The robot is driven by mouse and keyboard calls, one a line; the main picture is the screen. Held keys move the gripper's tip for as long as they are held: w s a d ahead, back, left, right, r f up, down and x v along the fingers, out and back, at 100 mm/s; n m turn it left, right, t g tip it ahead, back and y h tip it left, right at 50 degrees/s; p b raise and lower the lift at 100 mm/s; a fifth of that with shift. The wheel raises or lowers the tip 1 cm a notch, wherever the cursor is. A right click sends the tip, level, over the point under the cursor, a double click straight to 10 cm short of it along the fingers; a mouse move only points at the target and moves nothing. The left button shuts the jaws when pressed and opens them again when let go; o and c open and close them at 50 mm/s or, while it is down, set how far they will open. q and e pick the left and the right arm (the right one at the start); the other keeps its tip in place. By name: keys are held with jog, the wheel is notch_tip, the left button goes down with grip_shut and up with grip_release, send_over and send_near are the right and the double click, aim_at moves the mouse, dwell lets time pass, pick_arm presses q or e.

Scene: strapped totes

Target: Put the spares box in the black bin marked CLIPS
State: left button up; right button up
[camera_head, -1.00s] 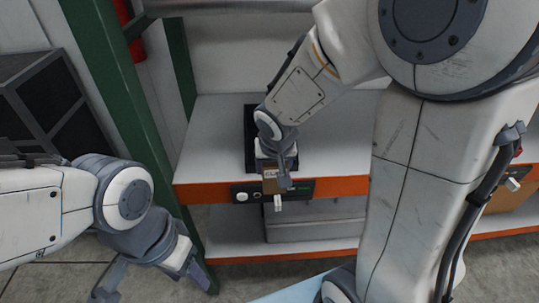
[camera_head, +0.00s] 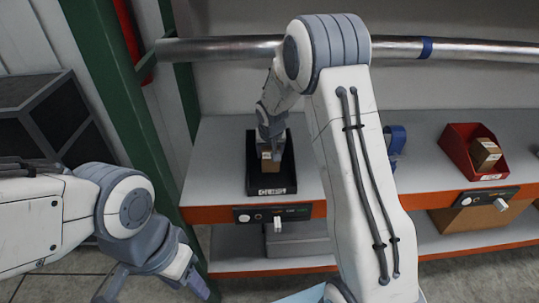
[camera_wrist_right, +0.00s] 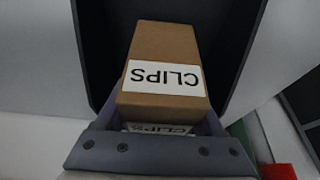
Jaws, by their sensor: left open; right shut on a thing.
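The black bin (camera_head: 290,168) stands on the upper shelf, with a white CLIPS label on its front. A brown box (camera_head: 266,164) is in the bin, below my right gripper (camera_head: 271,140). In the right wrist view the brown box (camera_wrist_right: 163,50) has a white CLIPS label, and dark bin walls (camera_wrist_right: 240,45) flank it. No SPARES marking shows. My right gripper is shut on this box; its fingertips are hard to see. I cannot tell if the box touches the bin floor. My left gripper (camera_head: 155,286) is open and empty at the lower left, away from the shelf.
A red bin (camera_head: 455,150) with another brown box (camera_head: 486,154) stands to the right on the shelf. A green post (camera_head: 125,110) rises left of the shelf. A metal rail (camera_head: 455,48) crosses above. My right arm hides the shelf's middle.

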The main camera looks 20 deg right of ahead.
notch_tip(320, 180, down, 2)
jog(key=shift+f, duration=0.15)
jog(key=shift+f, duration=0.1)
jog(key=o, duration=1.6)
jog(key=shift+c, duration=0.2)
